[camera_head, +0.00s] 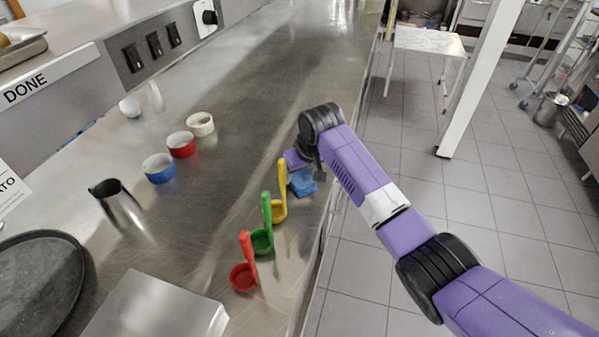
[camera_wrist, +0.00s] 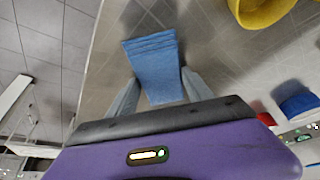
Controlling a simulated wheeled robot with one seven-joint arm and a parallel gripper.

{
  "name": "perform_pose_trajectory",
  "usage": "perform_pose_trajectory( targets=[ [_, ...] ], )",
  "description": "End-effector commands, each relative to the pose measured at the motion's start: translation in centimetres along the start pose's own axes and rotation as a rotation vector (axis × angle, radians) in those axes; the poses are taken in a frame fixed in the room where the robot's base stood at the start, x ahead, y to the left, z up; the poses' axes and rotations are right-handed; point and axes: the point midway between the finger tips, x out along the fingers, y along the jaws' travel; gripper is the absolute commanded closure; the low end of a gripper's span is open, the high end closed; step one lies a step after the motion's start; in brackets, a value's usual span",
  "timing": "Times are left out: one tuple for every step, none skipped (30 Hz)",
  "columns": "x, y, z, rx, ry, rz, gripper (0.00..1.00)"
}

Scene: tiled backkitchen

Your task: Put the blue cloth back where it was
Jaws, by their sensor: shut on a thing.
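The blue cloth (camera_head: 303,184) is at the right edge of the steel counter in the head view, just behind the yellow scoop. In the wrist view the cloth (camera_wrist: 154,66) is a folded blue strip between the two grey fingers of my gripper (camera_wrist: 156,92). My gripper is shut on it. In the head view my gripper (camera_head: 298,168) is mostly hidden by my purple wrist. The cloth is at or close above the counter top; I cannot tell whether it touches.
A yellow scoop (camera_head: 279,211), a green scoop (camera_head: 262,241) and a red scoop (camera_head: 242,277) stand along the counter's right edge. Blue (camera_head: 159,169), red (camera_head: 181,145) and white (camera_head: 200,124) ramekins stand to the left. The counter (camera_head: 262,75) beyond is clear.

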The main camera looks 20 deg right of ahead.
Motion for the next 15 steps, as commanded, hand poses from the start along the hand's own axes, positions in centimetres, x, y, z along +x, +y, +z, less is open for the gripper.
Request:
perform_pose_trajectory(
  targets=[
    [0.2,-0.03,0.09,0.0,0.0,0.0,0.79],
    [0.16,-0.01,0.07,0.0,0.0,0.0,0.37],
    [0.14,-0.01,0.06,0.0,0.0,0.0,0.29],
    [0.13,-0.01,0.06,0.0,0.0,0.0,0.23],
    [0.13,-0.01,0.06,0.0,0.0,0.0,0.19],
    [0.13,-0.01,0.06,0.0,0.0,0.0,0.19],
    [0.13,-0.01,0.06,0.0,0.0,0.0,0.19],
    [0.13,-0.01,0.06,0.0,0.0,0.0,0.19],
    [0.12,-0.01,0.05,0.0,0.0,0.0,0.19],
    [0.12,-0.02,0.05,0.0,0.0,0.0,0.19],
    [0.12,-0.02,0.05,0.0,0.0,0.0,0.19],
    [0.12,-0.02,0.05,0.0,0.0,0.0,0.19],
    [0.11,-0.01,0.05,0.0,0.0,0.0,0.19],
    [0.06,-0.01,0.02,0.0,0.0,0.0,0.19],
    [-0.08,0.0,-0.04,0.0,0.0,0.0,0.19]
  ],
)
